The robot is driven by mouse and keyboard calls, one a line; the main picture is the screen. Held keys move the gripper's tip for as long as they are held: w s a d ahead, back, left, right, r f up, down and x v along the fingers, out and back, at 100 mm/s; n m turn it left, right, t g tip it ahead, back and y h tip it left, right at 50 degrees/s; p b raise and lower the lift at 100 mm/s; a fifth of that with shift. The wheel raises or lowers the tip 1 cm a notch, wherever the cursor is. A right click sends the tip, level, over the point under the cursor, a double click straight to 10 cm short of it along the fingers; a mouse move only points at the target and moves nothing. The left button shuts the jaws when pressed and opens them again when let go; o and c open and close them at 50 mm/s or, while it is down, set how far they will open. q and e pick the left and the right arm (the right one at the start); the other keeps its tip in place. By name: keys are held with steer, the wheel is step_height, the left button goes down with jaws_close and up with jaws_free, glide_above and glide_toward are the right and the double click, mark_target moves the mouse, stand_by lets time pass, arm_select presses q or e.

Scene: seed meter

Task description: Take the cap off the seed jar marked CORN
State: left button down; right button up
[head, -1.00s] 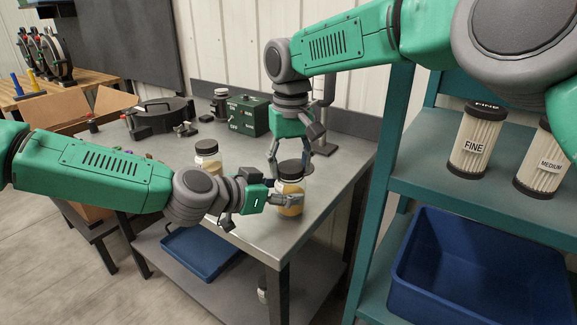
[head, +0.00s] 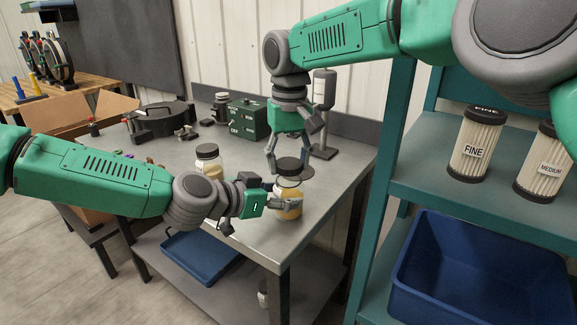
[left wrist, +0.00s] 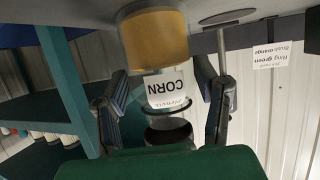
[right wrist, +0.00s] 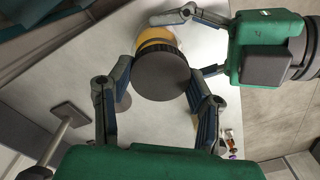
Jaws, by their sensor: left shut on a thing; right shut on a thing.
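The CORN jar (head: 290,205) is a clear jar with yellow contents, upright near the table's right front edge. Its CORN label (left wrist: 165,88) shows upside down in the left wrist view. My left gripper (head: 282,206) is shut around the jar's body from the left. My right gripper (head: 286,164) points down and is shut on the black cap (head: 289,165), which also fills the middle of the right wrist view (right wrist: 161,76). The cap appears raised a little above the jar's mouth, with the clear rim showing under it.
A second black-capped jar (head: 208,168) stands just left on the metal table (head: 330,185). A green switch box (head: 248,119) and a stand (head: 322,120) are behind. The teal shelf at right holds filters (head: 474,145) and a blue bin (head: 490,285).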

mark_target(289, 162)
arm_select(q)
steer(key=shift+s+d, duration=0.1)
arm_select(e)
steer(key=shift+w+d+r, duration=0.1)
steer(key=shift+r, duration=0.05)
steer(key=shift+r, duration=2)
arm_select(q)
steer(key=shift+c, duration=2.3)
jaws_free()
